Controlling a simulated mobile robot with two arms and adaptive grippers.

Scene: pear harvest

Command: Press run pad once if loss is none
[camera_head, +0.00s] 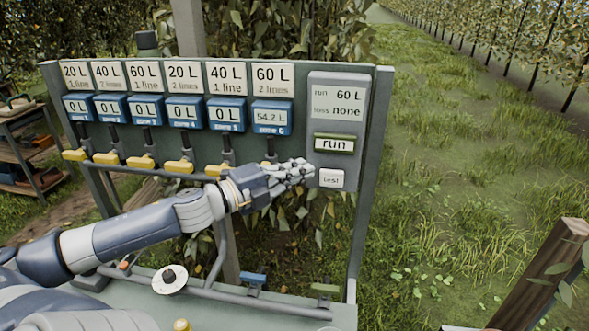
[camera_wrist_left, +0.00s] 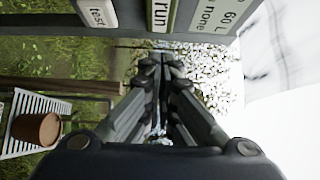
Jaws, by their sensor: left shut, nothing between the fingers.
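The run pad (camera_head: 334,144) is a green-framed pad with a white "run" label on the grey control panel (camera_head: 350,90) at the board's right end. The panel's display (camera_head: 337,104) reads "run 60 L" and "loss none". A white test pad (camera_head: 331,178) sits below the run pad. My left gripper (camera_head: 308,170) is shut and empty, in front of the board just left of and below the run pad. In the left wrist view the run pad (camera_wrist_left: 160,14) and test pad (camera_wrist_left: 97,14) show at the top, apart from the fingers (camera_wrist_left: 155,62). My right gripper is not in view.
The board (camera_head: 380,120) carries a row of blue meters; most read 0 L, and the rightmost (camera_head: 271,117) reads 54.2 L. Yellow valve handles (camera_head: 180,167) run below, partly behind my arm. A wooden post (camera_head: 545,275) stands at right. Grass right of the board is open.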

